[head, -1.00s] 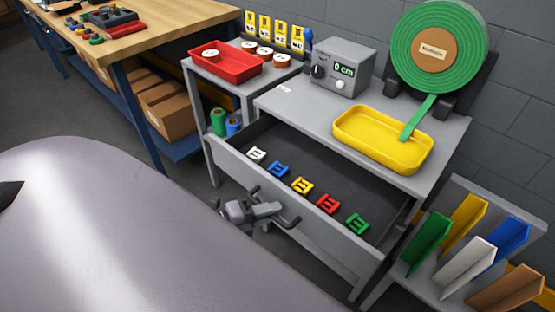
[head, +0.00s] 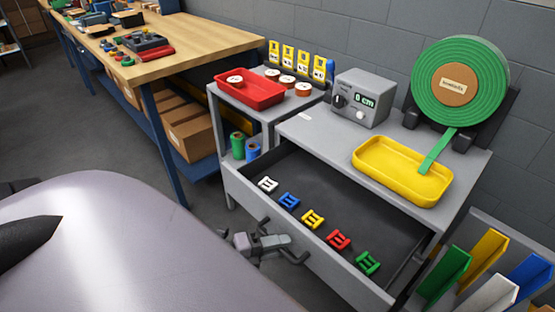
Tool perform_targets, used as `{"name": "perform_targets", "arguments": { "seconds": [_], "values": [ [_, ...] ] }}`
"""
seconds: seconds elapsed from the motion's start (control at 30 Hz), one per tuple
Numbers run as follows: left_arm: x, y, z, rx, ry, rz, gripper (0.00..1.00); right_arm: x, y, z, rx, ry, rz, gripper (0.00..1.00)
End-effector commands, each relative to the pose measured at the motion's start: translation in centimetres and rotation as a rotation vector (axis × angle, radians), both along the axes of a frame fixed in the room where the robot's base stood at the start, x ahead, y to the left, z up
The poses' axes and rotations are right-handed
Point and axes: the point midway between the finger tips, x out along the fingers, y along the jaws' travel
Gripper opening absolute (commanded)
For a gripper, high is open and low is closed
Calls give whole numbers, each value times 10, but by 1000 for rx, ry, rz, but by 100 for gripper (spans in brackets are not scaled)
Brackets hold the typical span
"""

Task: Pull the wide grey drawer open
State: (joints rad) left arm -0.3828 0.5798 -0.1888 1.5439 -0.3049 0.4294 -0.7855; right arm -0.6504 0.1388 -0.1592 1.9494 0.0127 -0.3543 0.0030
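The wide grey drawer (head: 315,246) stands open under the grey workbench top. It holds a row of clips: white (head: 267,184), blue (head: 289,200), yellow (head: 312,220), red (head: 338,239) and green (head: 368,262). A dark bar handle (head: 296,258) sticks out from the drawer front. My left gripper (head: 269,242) is at the handle and looks shut on it. The gripper body hides the middle of the bar, so the exact finger contact is hard to see. My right gripper is not in view.
A yellow tray (head: 384,182), a grey meter (head: 362,98) and a green tape reel (head: 487,82) are on the bench top. A red tray (head: 248,99) sits on the side stand. Coloured panels (head: 485,257) stand in a rack at lower right. Floor left of the drawer is clear.

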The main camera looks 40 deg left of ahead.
Motion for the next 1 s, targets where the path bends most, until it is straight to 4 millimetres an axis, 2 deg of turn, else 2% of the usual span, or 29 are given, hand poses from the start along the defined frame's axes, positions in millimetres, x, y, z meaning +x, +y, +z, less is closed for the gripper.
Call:
{"name": "perform_targets", "arguments": {
  "seconds": [0.17,0.6,1.0],
  "values": [
    [-6,3,1,0,2,0,25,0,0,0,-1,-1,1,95],
    [-53,27,11,0,1,0,25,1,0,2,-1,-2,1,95],
    [-62,32,14,0,0,0,25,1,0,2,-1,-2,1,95]
  ]
}}
